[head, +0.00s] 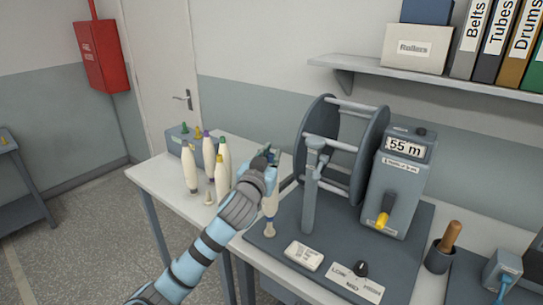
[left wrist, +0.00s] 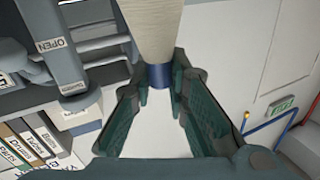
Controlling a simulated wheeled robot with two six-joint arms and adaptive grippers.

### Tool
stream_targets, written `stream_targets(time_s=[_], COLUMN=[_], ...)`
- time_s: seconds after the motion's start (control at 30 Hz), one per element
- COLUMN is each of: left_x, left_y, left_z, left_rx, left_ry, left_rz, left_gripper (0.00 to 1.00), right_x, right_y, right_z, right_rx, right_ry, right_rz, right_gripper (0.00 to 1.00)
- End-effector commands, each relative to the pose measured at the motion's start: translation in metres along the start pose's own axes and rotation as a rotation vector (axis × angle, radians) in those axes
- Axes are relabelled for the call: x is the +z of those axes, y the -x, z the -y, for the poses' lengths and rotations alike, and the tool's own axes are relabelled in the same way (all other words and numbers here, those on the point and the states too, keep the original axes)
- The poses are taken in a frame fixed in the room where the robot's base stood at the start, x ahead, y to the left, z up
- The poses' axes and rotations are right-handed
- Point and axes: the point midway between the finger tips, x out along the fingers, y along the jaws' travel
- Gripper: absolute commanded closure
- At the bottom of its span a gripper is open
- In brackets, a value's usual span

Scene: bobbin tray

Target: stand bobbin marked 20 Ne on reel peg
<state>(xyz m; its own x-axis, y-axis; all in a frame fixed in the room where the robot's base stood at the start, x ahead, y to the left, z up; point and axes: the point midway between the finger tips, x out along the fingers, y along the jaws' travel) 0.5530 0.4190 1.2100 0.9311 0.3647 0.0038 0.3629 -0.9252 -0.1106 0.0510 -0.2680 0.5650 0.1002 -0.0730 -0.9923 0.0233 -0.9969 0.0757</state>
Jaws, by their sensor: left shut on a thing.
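My left gripper (head: 270,182) is at the left end of the grey reel machine's base. It is shut on a cream bobbin (head: 270,203) near its narrow blue-collared end. In the left wrist view the bobbin (left wrist: 160,28) runs up out of the picture, its blue collar (left wrist: 160,76) between the fingertips. In the head view the bobbin hangs roughly upright below the gripper. A small peg foot (head: 269,231) shows right under it on the base plate; I cannot tell whether they touch. No 20 Ne mark is readable. My right gripper is not in view.
Several cream bobbins with coloured tips (head: 190,172) stand at the left of the white table (head: 160,175), beside a bare peg (head: 209,196). The reel drum (head: 316,135) and meter box (head: 397,185) rise right of my gripper. A brown-handled tool (head: 452,234) stands in a holder.

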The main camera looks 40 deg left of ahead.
Motion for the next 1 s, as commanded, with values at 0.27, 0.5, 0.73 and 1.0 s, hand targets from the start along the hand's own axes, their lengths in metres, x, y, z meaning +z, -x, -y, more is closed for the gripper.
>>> stream_targets(time_s=[0.27, 0.5, 0.73, 1.0], left_x=[0.007, 0.014, 0.021, 0.029], left_y=[0.000, 0.000, 0.000, 0.000], left_z=[-0.001, -0.002, -0.002, -0.003], left_rx=[0.000, 0.000, 0.000, 0.000], left_ry=[0.000, 0.001, 0.001, 0.000], left_rz=[0.000, 0.000, 0.000, 0.000], left_gripper=[1.00, 1.00, 1.00, 1.00], right_x=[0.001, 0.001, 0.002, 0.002], right_y=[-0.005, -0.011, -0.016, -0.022], right_z=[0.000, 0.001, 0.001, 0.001], right_rx=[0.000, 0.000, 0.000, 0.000], right_ry=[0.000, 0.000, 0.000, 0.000], right_rz=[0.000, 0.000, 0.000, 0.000], right_gripper=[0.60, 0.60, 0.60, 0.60])
